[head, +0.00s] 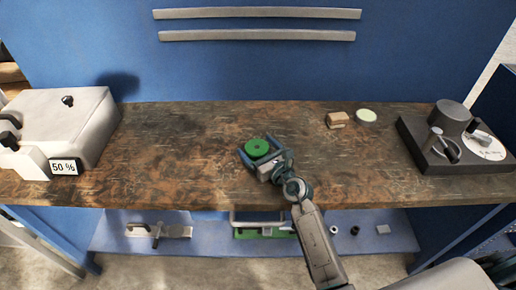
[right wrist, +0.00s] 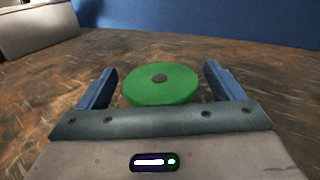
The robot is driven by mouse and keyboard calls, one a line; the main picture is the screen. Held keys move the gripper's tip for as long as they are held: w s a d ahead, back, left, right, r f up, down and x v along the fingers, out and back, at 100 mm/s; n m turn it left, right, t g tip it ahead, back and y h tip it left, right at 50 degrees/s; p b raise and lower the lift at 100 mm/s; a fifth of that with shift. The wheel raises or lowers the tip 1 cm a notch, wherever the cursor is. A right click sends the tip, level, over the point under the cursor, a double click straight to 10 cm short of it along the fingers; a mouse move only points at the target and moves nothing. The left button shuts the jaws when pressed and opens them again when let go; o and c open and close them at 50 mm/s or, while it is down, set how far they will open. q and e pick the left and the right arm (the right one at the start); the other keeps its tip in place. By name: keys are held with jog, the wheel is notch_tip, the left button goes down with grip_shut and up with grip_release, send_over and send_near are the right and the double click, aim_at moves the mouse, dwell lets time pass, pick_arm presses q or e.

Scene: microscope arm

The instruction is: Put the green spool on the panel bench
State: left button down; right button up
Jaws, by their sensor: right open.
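The green spool (head: 257,148) is a flat green disc with a dark centre hole. It rests on the worn brown wooden top of the bench (head: 190,150), near the middle front. In the right wrist view the spool (right wrist: 160,83) lies between the two blue fingers. My right gripper (head: 257,150) is open around the spool, with a gap visible on each side; it also shows in the right wrist view (right wrist: 160,88). My left gripper is not in view.
A grey box with a "50 %" label (head: 65,130) stands at the left. A dark device with a knob (head: 455,138) stands at the right. A brown block (head: 337,119) and a pale green disc (head: 366,115) lie at the back right. A lower shelf (head: 205,240) holds several parts.

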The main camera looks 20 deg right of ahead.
jog(key=b+v, duration=0.1)
jog(key=v, duration=1.1)
jog(key=shift+r, duration=0.2)
